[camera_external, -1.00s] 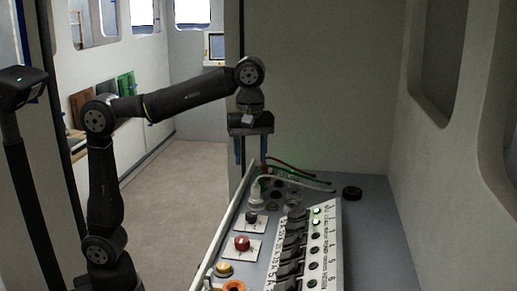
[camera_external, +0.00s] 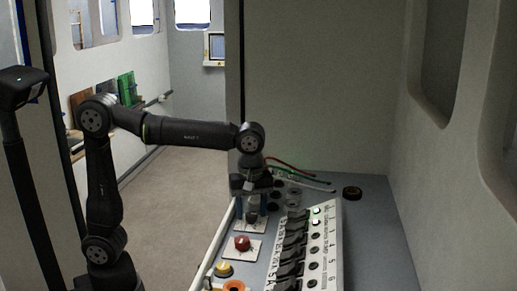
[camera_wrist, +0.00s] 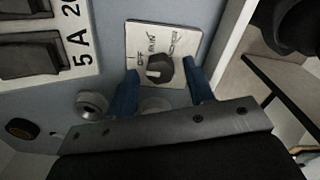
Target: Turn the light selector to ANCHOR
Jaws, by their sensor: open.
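The light selector (camera_wrist: 160,70) is a dark knob with a white mark, on a white square plate (camera_wrist: 143,32). The plate carries small lettering that looks like OFF, RUN and ANCHOR. The white mark lies toward the left side, near OFF. My gripper (camera_wrist: 163,82) is open, with one blue finger on each side of the knob; I cannot tell whether they touch it. In the external view my gripper (camera_external: 252,206) is low over the selector plate (camera_external: 250,224), and partly hides the knob.
A red button (camera_external: 242,243), a yellow button (camera_external: 223,268) and an orange ring (camera_external: 234,286) lie along the console in front. A row of black rocker switches (camera_external: 290,240) stands to the right. Cables (camera_external: 300,172) run behind my gripper.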

